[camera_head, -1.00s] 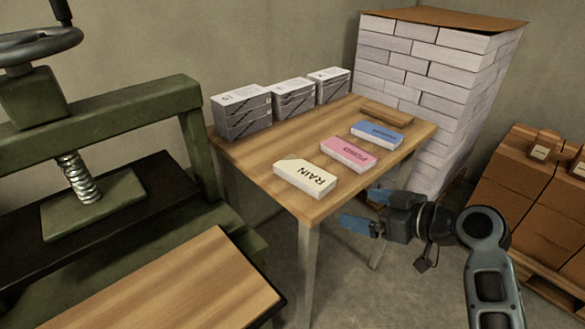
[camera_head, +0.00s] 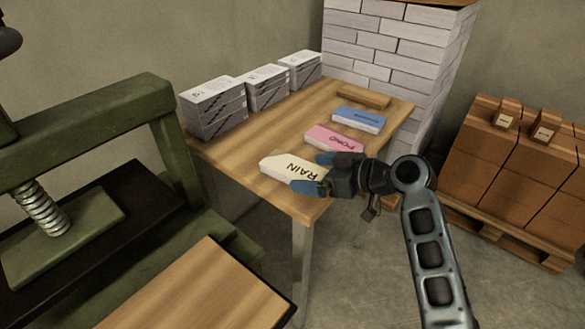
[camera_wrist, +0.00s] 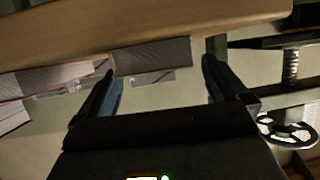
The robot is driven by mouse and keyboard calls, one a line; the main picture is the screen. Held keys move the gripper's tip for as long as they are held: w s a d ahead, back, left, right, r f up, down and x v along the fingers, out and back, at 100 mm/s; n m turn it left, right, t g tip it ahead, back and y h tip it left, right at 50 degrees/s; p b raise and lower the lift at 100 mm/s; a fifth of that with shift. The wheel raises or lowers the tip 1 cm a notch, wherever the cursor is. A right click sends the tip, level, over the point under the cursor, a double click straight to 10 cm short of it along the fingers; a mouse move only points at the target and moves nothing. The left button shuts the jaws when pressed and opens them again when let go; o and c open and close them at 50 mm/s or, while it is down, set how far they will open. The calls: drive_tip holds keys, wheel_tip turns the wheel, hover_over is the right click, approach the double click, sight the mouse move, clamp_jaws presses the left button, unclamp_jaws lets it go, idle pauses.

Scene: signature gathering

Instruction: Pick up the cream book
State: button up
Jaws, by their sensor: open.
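The cream book (camera_head: 281,165), marked RAIN, lies flat near the front corner of the wooden table in the head view. My gripper (camera_head: 305,172) is open at the book's right end, its blue fingertips on either side of that end and covering a little of it. I cannot tell whether they touch it. The wrist view is upside down. There a shaded book end (camera_wrist: 151,57), seemingly the cream book, shows ahead between the open fingers of my gripper (camera_wrist: 159,65).
A pink book (camera_head: 330,138) and a blue book (camera_head: 358,120) lie farther back on the table (camera_head: 235,152). Grey stacks (camera_head: 212,108) line its left edge. A green press (camera_head: 85,135) stands left, a white brick-like stack (camera_head: 395,60) behind, brown boxes (camera_head: 500,160) right.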

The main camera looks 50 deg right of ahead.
sight(301, 170)
drive_tip(key=shift+x, duration=1.9)
drive_tip(key=shift+d, duration=0.1)
drive_tip(key=shift+c, duration=0.5)
drive_tip(key=shift+r, duration=0.1)
drive_tip(key=c, duration=1)
